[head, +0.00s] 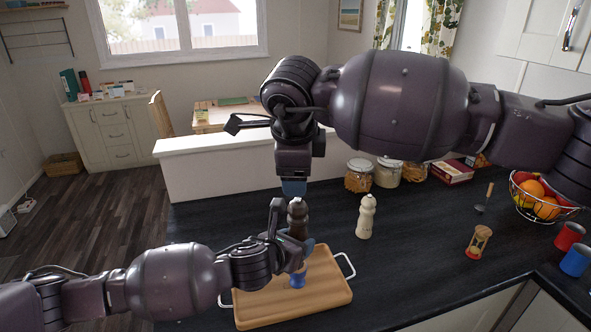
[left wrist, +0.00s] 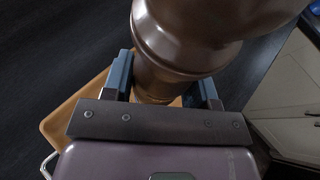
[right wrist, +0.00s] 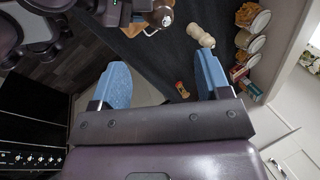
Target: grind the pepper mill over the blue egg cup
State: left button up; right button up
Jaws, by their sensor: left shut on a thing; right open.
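The dark brown pepper mill (head: 297,216) is upright in my left gripper (head: 302,247), which is shut around its lower part. The mill fills the top of the left wrist view (left wrist: 185,40), between the two fingers (left wrist: 165,88). A small blue egg cup (head: 298,281) stands on the wooden board (head: 262,309), just below the held mill; its top is partly hidden by the gripper. My right gripper (head: 293,188) is open and empty, pointing down above the mill's top. In the right wrist view its fingers (right wrist: 163,80) are wide apart, and the mill (right wrist: 161,14) shows beyond them.
A cream mill (head: 366,217) stands on the dark counter right of the board. An hourglass (head: 479,242), a fruit basket (head: 543,207), a red cup (head: 569,236) and a blue cup (head: 576,261) are farther right. Jars (head: 358,176) line the back. The counter between is clear.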

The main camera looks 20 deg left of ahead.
aim_at(293, 227)
notch_tip(293, 227, up, 7)
dwell(0.7)
pick_arm(q)
jog(key=shift+r, duration=0.15)
dwell(1.0)
jog(key=shift+r+p, duration=0.55)
jog(key=shift+r, duration=1.85)
pick_arm(e)
jog(key=shift+r, duration=0.35)
jog(key=shift+w, duration=0.1)
